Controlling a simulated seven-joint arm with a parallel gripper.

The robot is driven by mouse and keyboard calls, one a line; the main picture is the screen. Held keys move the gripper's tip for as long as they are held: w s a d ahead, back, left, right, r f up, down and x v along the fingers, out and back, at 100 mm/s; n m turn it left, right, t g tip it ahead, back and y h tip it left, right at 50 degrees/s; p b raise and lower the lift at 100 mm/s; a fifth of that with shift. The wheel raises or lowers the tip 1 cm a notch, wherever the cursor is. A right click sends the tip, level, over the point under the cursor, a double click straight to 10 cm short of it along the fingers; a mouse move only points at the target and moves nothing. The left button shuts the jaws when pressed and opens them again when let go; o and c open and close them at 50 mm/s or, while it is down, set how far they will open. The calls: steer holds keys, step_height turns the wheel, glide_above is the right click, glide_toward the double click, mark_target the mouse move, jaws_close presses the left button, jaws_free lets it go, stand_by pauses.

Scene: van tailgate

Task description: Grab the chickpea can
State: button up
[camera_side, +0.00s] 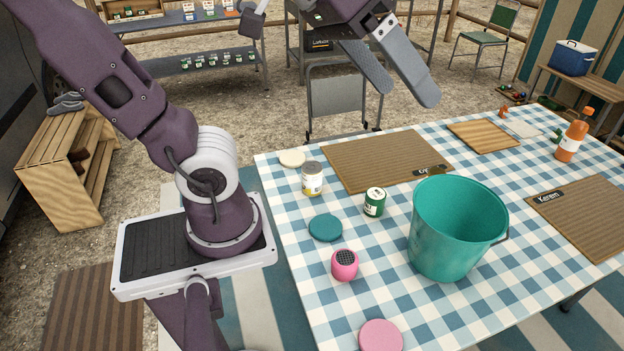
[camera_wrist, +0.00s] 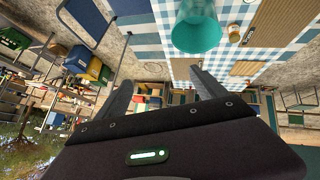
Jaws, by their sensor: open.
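Two cans stand upright on the checked table. One is a pale can with a white and yellow label (camera_side: 312,180), near the left edge. The other is a shorter green can with a white label patch (camera_side: 375,202), between the teal lid and the bucket. The print is too small to tell which holds chickpeas. My gripper (camera_side: 406,92) is open and empty, raised above the table's back edge, well away from both cans. Its two fingers also show spread apart in the wrist view (camera_wrist: 165,82), with nothing between them.
A teal bucket (camera_side: 458,228) stands right of the green can. A pink speaker (camera_side: 345,265), a teal lid (camera_side: 326,228), a pink disc (camera_side: 380,336) and a cream disc (camera_side: 291,158) lie around the cans. Brown mats (camera_side: 385,157) lie flat. An orange bottle (camera_side: 573,138) stands far right.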

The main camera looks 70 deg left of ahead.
steer(key=w+a+r+n+t+y, duration=0.2)
steer(key=w+a+n+t, duration=0.35)
steer(key=w, duration=0.95)
steer(key=w+a+f+n+g+y, duration=0.1)
steer(key=w+a+f+n+y, duration=0.15)
steer(key=a, duration=0.45)
steer(key=w+a+f+n+g+y, duration=0.1)
steer(key=a+n+g+y, duration=0.15)
steer(key=a, duration=0.45)
steer(key=n+g+y, duration=0.8)
steer(key=g+y, duration=0.2)
steer(key=g, duration=0.1)
glide_above(316, 174)
step_height(316, 174, down, 2)
steer(key=f, duration=3.9)
steer(key=shift+d+f, duration=0.35)
steer(key=shift+d, duration=0.05)
steer(key=x, duration=0.7)
steer(key=shift+f, duration=0.3)
steer(key=shift+c, duration=0.4)
